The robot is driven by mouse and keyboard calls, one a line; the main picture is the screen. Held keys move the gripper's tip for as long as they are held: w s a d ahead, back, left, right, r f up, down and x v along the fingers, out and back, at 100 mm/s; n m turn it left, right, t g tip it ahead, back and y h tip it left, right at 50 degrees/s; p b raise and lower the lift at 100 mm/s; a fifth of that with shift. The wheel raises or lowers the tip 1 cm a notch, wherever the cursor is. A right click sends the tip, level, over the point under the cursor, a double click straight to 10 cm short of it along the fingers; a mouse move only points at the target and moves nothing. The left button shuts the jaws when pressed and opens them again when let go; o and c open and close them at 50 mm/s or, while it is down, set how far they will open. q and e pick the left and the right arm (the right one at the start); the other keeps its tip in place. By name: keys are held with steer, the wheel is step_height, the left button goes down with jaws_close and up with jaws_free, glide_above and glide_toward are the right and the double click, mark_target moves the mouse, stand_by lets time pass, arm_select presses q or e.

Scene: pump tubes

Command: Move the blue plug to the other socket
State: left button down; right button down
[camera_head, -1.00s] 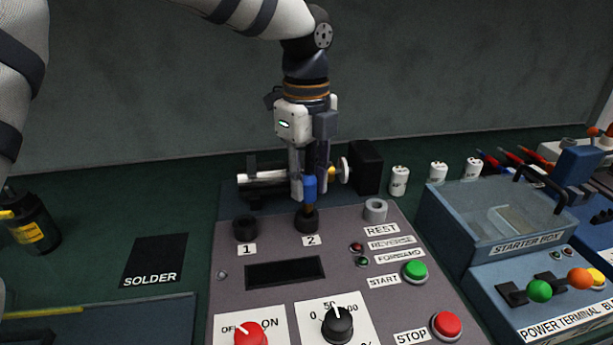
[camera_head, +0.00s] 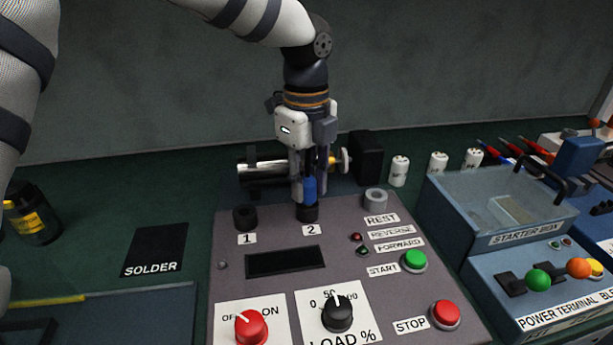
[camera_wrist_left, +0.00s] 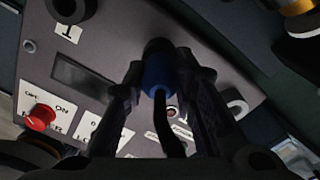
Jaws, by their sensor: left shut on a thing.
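The blue plug (camera_head: 309,189) is upright at socket 2 (camera_head: 307,212) on the grey control panel; whether it is fully seated I cannot tell. My left gripper (camera_head: 309,193) is above socket 2, its fingers shut on the plug. In the left wrist view the blue plug (camera_wrist_left: 158,72) sits between the two dark fingers, with a dark cable running from it. Socket 1 (camera_head: 245,217) is a black ring to the left and is empty. A grey rest ring (camera_head: 376,199) is at the right, also empty. My right gripper is not in view.
The panel carries a red knob (camera_head: 251,327), a black load knob (camera_head: 337,314), a green start button (camera_head: 414,260) and a red stop button (camera_head: 445,315). Behind it lies a metal cylinder (camera_head: 270,171). A blue starter box (camera_head: 490,205) stands at right.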

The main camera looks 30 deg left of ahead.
mark_target(306, 175)
arm_select(q)
steer(key=shift+f, duration=0.6)
steer(key=c, duration=1.2)
jaws_free()
steer(key=shift+c, duration=0.2)
step_height(306, 175, up, 12)
